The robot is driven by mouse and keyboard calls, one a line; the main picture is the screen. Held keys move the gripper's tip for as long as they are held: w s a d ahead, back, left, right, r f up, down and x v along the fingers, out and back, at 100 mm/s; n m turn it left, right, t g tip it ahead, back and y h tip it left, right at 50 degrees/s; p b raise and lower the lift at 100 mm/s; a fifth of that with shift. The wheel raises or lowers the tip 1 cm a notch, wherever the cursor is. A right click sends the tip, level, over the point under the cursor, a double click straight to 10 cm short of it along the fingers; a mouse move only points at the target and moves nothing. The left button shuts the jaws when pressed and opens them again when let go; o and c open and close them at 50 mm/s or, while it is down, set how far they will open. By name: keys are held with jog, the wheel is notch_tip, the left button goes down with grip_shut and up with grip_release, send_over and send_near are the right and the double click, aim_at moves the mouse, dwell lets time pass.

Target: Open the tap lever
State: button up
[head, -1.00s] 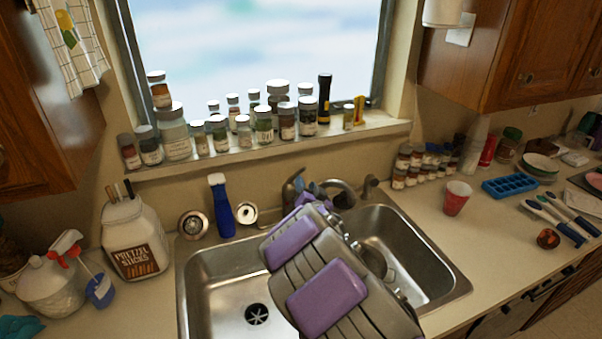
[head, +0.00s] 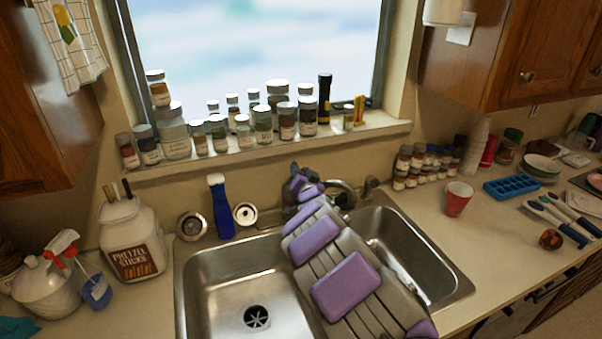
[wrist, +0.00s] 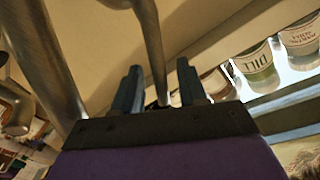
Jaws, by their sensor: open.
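The tap lever (wrist: 152,42) is a thin metal bar in the wrist view. It runs down between the two fingers of my gripper (wrist: 159,68), with a visible gap on either side. My gripper is open; whether either finger touches the lever is unclear. The thick metal tap spout (wrist: 45,62) stands to the left of the fingers. In the head view my gripper (head: 298,178) is at the tap behind the sink, and my arm hides the lever and tap base. The curved spout (head: 343,190) shows just right of it.
The double sink (head: 215,262) lies below my arm. Spice jars line the window sill (head: 210,158) close behind the tap. A blue brush (head: 221,205) stands left of the tap. A red cup (head: 457,198) stands on the right counter.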

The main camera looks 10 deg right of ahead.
jog(key=shift+c, duration=0.3)
grip_shut()
dwell(0.4)
